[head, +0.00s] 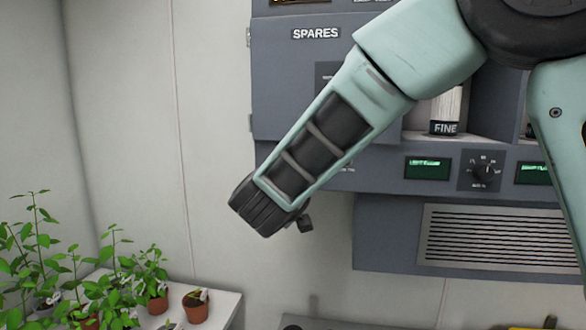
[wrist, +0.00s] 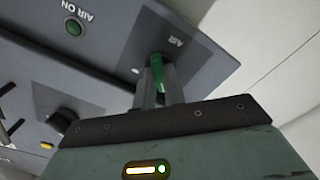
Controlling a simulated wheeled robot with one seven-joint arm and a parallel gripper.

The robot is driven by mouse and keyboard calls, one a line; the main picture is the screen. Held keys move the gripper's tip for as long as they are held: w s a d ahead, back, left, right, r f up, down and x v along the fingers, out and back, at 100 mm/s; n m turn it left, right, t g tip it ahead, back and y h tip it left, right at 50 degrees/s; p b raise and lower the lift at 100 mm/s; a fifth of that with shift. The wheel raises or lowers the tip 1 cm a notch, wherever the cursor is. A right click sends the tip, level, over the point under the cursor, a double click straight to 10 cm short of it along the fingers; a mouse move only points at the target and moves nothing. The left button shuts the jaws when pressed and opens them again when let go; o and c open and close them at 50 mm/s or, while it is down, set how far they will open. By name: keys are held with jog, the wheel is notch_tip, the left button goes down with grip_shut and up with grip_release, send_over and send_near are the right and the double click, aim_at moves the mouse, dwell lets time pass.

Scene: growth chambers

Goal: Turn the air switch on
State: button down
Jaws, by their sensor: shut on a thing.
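The air switch (wrist: 156,62) is a green lever on a grey panel under the label "AIR" in the wrist view. My gripper (wrist: 157,88) is at the panel, its two fingers shut on the lever. The fingers hide part of the lever and its base. A round green lamp (wrist: 73,27) labelled "AIR ON" is on the same panel; it looks dull, and I cannot tell surely whether it is lit. In the head view my arm covers the switch and the gripper.
Several potted plants (head: 196,306) stand on a white bench (head: 226,304) at lower left. A dark knob (wrist: 67,114) is on the panel near my gripper. Right of my arm are a dial (head: 485,170), a green display (head: 428,167) and a vent grille (head: 500,238).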

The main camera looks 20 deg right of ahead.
jog(key=m+b, duration=1.5)
jog(key=m, duration=0.2)
jog(key=shift+f+m, duration=0.1)
jog(key=shift+m, duration=0.2)
jog(key=shift+b, duration=0.3)
jog(key=c, duration=1.5)
grip_release()
jog(key=shift+s, duration=0.1)
